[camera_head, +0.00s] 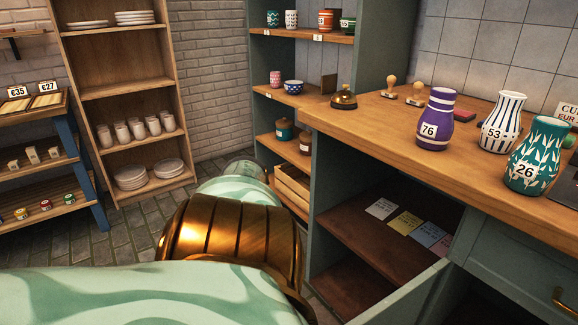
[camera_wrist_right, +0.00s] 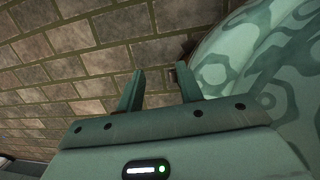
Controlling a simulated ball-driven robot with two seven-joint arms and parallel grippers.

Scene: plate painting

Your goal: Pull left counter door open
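The wooden-topped green counter (camera_head: 400,140) stands at the right in the head view. Its left compartment is uncovered, showing a dark brown inner shelf (camera_head: 365,235). A green panel (camera_head: 405,297), which looks like the left door, juts out from the compartment's right side toward the bottom edge; its handle is not visible. One of my arms, pale green with a bronze joint, fills the lower left; its gripper is not seen. In the right wrist view my right gripper (camera_wrist_right: 160,88) has its fingers apart with nothing between them, above the paving.
Several coloured cards (camera_head: 404,222) lie on the inner shelf. A purple vase (camera_head: 435,118), a striped vase (camera_head: 503,122), a teal vase (camera_head: 538,155) and a bell (camera_head: 344,98) stand on the countertop. A drawer (camera_head: 510,265) is to the right. Wooden shelves (camera_head: 125,80) stand behind left.

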